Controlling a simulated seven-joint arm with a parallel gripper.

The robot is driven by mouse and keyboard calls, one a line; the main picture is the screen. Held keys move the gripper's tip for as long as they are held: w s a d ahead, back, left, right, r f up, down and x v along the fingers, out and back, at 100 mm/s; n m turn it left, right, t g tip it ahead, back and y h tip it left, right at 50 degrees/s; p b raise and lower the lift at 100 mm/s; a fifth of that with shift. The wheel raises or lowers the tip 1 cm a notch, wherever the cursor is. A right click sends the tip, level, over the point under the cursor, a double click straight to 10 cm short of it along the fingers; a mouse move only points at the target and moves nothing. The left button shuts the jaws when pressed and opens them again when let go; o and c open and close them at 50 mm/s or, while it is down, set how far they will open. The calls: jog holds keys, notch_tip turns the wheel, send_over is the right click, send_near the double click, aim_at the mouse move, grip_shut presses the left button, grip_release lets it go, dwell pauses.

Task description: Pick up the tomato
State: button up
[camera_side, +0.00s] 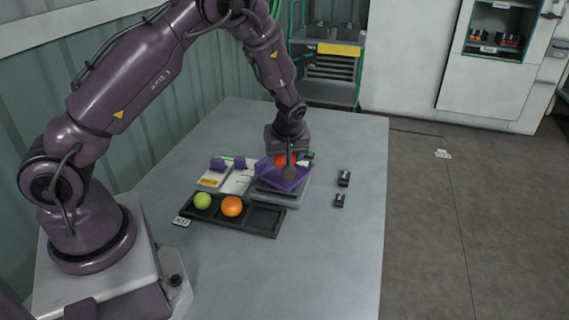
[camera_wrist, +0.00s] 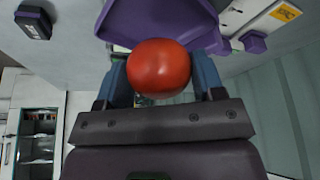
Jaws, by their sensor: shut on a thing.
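A red tomato (camera_wrist: 159,68) sits between the two blue fingers of my gripper (camera_wrist: 162,82) in the wrist view, and the gripper is shut on it. In the side view the tomato (camera_side: 283,160) shows red-orange beside my gripper (camera_side: 288,162), partly hidden by it. The purple tray (camera_side: 288,182) is below and around the held tomato in that view. The tray (camera_wrist: 150,22) also shows just beyond the tomato in the wrist view. Whether the tomato touches the tray I cannot tell.
A black sectioned tray (camera_side: 262,222) holds a green tomato (camera_side: 202,201) and an orange tomato (camera_side: 232,206). Two small black items (camera_side: 344,178) lie on the right of the table (camera_side: 340,255). Cards and purple pieces lie left of the purple tray. The table's front is clear.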

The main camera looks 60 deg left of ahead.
jog(key=s+d+r, duration=0.4)
jog(key=s+r, duration=0.5)
jog(key=s, duration=0.4)
jog(key=w+d+f, duration=0.1)
jog(key=f, duration=0.3)
jog(key=w+d+f, duration=0.1)
jog(key=f, duration=0.2)
jog(key=w+d+f, duration=0.1)
jog(key=f, duration=0.3)
jog(key=shift+d+f, duration=0.25)
jog(key=shift+f, duration=0.05)
jog(key=shift+w+f, duration=0.1)
jog(key=shift+w, duration=0.1)
jog(key=shift+f, duration=1.65)
jog(key=shift+f, duration=0.5)
